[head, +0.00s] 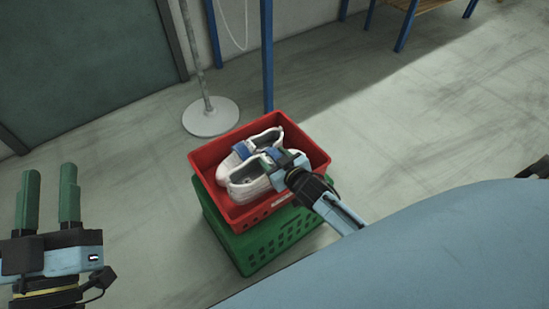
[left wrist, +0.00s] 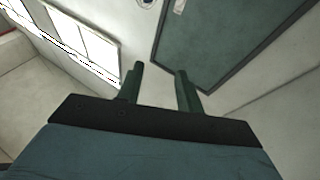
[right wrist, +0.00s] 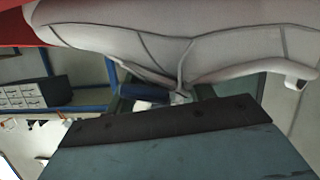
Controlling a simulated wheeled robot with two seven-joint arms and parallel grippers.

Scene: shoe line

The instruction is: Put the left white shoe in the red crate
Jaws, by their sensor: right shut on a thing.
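Two white shoes with blue straps are in or over the red crate (head: 318,152), in the head view. The farther shoe (head: 264,137) lies toward the back of the crate. The nearer shoe (head: 246,186) is beside it, partly covered by my right gripper (head: 276,160), which is shut on it. In the right wrist view this shoe (right wrist: 150,30) fills the top, close against the fingers. I cannot tell whether it touches the crate floor, nor which shoe is the left one. My left gripper (head: 49,195) is open and empty at far left; it also shows in the left wrist view (left wrist: 159,78).
The red crate sits on a green crate (head: 258,246) on the floor. A pole with a round base (head: 211,117) and a blue post (head: 267,60) stand behind it. Open floor lies around the crates.

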